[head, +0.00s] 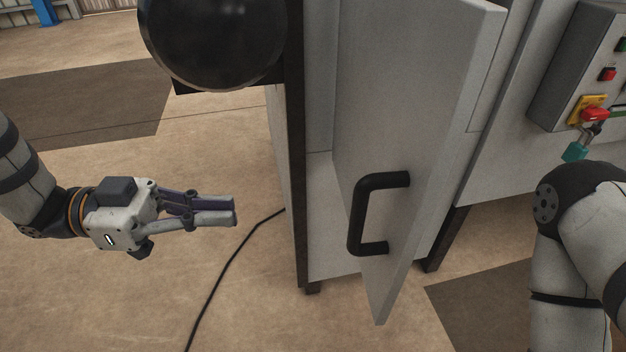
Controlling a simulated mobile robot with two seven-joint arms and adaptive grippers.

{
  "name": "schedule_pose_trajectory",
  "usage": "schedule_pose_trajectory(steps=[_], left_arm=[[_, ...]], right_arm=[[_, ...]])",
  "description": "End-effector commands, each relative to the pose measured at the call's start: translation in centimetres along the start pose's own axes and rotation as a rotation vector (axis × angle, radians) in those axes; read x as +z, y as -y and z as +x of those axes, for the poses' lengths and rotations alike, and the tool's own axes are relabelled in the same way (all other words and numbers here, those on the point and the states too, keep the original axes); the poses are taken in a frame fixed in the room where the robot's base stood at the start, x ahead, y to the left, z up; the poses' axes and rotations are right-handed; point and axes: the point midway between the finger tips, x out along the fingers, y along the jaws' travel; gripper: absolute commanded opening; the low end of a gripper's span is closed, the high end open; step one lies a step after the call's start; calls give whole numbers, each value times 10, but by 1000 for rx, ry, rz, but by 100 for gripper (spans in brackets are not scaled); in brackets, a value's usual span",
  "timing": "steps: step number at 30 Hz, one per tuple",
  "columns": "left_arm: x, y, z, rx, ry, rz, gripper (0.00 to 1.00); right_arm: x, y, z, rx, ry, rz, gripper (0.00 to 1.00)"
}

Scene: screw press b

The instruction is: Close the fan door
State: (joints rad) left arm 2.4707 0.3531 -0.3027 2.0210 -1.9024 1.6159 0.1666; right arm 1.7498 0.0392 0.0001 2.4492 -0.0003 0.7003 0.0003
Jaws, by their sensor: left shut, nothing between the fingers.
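The fan door (430,130) is a light grey panel standing open, swung out from the grey cabinet (322,200) toward me. A black U-shaped handle (362,212) is on its left-hand face. The cabinet's opening shows to the left of the door. My left gripper (234,210) is shut and empty, to the left of the cabinet, pointing right toward the handle and well apart from it. My right arm (585,240) comes in at the right, but its gripper is outside the view.
A large black round part (212,40) juts out at the top, left of the cabinet. A control box (585,70) with red buttons and a red-and-yellow switch is at upper right. A black cable (230,262) runs along the floor. The floor at left is otherwise open.

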Motion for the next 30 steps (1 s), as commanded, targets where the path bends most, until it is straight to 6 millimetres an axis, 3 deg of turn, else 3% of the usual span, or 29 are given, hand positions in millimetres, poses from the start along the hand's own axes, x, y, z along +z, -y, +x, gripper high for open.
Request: schedule_pose_trajectory(steps=[5,21,30], left_arm=[[-18,-18,-8,114,-30,41,0],[-20,-31,100,116,-27,39,0],[-20,-34,128,113,-27,40,0]], right_arm=[[1,0,1,1,5,0,57],[-2,0,-4,0,-11,1,57],[-3,0,-6,-1,-16,1,57]])
